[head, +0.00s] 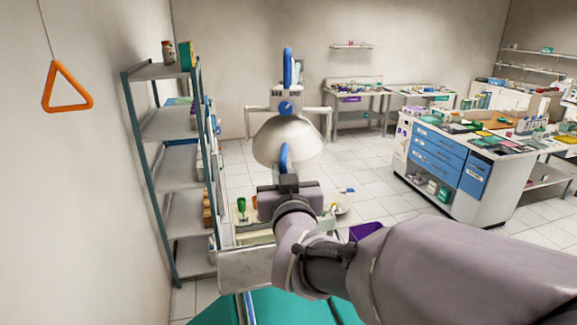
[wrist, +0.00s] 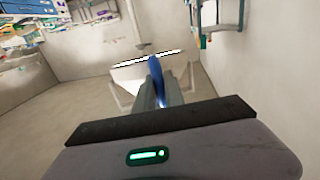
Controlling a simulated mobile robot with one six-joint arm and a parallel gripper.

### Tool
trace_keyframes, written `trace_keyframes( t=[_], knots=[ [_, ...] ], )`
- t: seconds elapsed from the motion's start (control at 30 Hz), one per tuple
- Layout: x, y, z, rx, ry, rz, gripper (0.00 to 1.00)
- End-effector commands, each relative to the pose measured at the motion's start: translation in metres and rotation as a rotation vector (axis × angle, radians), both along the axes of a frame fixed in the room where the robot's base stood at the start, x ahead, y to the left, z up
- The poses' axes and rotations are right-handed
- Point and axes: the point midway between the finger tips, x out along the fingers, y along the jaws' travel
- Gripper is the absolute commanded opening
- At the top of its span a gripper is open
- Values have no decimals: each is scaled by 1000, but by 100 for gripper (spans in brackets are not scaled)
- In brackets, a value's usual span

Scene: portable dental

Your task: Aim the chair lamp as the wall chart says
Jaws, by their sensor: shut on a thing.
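The chair lamp (head: 284,140) is a cream-white dome under a white head with a blue knob (head: 285,107) and an upright blue lever (head: 287,68). A blue handle (head: 284,158) hangs below the dome. My gripper (head: 285,176) reaches up from below and is shut on this handle. In the wrist view the blue handle (wrist: 156,82) stands between my grey fingers, with the pale lamp (wrist: 128,72) behind it. My fingers partly hide the handle's lower end. I cannot make out a readable wall chart in either view.
A teal chair (head: 215,310) lies below, with an instrument tray (head: 250,238) close beneath my arm. A metal shelf rack (head: 174,125) stands on the left near an orange triangle pull (head: 68,104).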

Motion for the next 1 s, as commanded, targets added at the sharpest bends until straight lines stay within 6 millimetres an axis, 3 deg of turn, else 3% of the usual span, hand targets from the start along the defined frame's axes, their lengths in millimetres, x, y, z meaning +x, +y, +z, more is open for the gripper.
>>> trace_keyframes(
  t=[0.53, 0.8, 1.0],
  knots=[
    [0, 0, 0, 0, -1, 0, 0],
    [1, 0, -9, 0, -28, 0, 0],
    [1, 0, -4, -2, -32, -1, 0]
  ],
)
